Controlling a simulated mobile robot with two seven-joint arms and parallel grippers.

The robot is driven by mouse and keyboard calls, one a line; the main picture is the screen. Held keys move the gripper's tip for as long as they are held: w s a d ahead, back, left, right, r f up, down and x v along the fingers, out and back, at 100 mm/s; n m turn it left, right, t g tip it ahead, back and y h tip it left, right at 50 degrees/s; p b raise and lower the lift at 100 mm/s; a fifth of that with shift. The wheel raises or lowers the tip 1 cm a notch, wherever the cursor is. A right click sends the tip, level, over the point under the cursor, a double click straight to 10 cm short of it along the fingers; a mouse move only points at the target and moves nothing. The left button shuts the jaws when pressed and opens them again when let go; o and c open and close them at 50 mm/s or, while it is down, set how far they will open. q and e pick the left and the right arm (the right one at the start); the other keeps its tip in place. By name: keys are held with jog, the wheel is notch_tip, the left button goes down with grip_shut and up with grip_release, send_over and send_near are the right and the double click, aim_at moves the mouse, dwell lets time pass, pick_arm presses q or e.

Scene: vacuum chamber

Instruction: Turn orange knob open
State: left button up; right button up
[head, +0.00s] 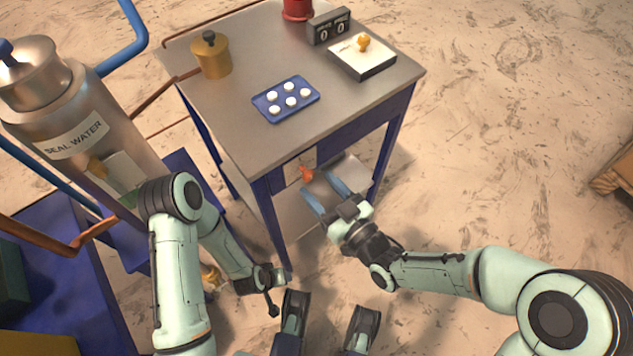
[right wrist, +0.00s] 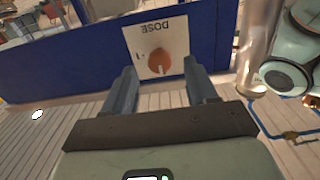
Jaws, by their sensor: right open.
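The orange knob (head: 306,174) is on the front side of the blue-legged metal table, below its top. In the right wrist view the knob (right wrist: 159,61) sits on a pale plate (right wrist: 140,38) marked DOSE, which appears upside down. My right gripper (head: 326,192) is open and empty, facing the knob. In the right wrist view the knob shows just beyond and between its two blue fingers (right wrist: 161,75), with no visible contact. My left arm's end (head: 265,280) is low, left of the table's front leg; its jaws cannot be made out.
On the tabletop (head: 240,110) are a blue tray (head: 267,111) with several white buttons, a brass pot (head: 211,54), a white box (head: 362,58) with an orange knob, and a small counter (head: 329,26). A SEAL WATER tank (head: 75,105) stands left.

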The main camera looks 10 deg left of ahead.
jog(key=shift+x, duration=1.05)
pick_arm(q)
jog(key=shift+s+f, duration=0.2)
pick_arm(e)
jog(key=c, duration=1.1)
jog(key=shift+o, duration=0.2)
